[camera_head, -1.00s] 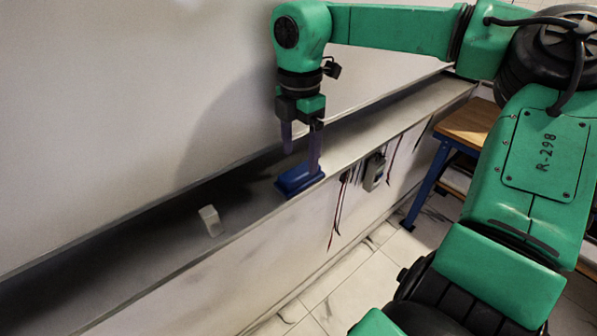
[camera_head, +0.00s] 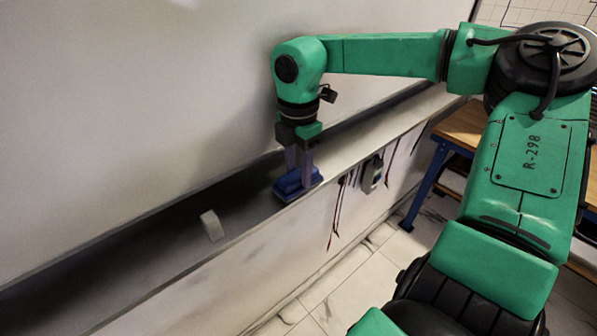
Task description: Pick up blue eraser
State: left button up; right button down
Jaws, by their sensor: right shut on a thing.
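The blue eraser (camera_head: 297,187) sits in the long grey ledge tray (camera_head: 250,205) in the middle of the view. My right gripper (camera_head: 299,172) points straight down at it. Its two purple-grey fingers are shut on the upper part of the eraser, one on each side. The eraser looks to be at tray height; whether its underside touches the tray cannot be told. The fingers hide part of its top. My left gripper is not in view.
A small white block (camera_head: 212,225) stands in the tray to the left of the eraser. A white board wall (camera_head: 130,100) rises behind the tray. Cables and a grey device (camera_head: 371,174) hang on the front panel. A wooden-topped table (camera_head: 462,125) stands at right.

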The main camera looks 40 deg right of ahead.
notch_tip(320, 180, up, 8)
jog(key=shift+r+b, duration=0.25)
jog(key=shift+b, duration=0.65)
notch_tip(320, 180, up, 11)
send_over(298, 173)
jog(key=c, duration=1.3)
grip_release()
jog(key=shift+c, duration=1.3)
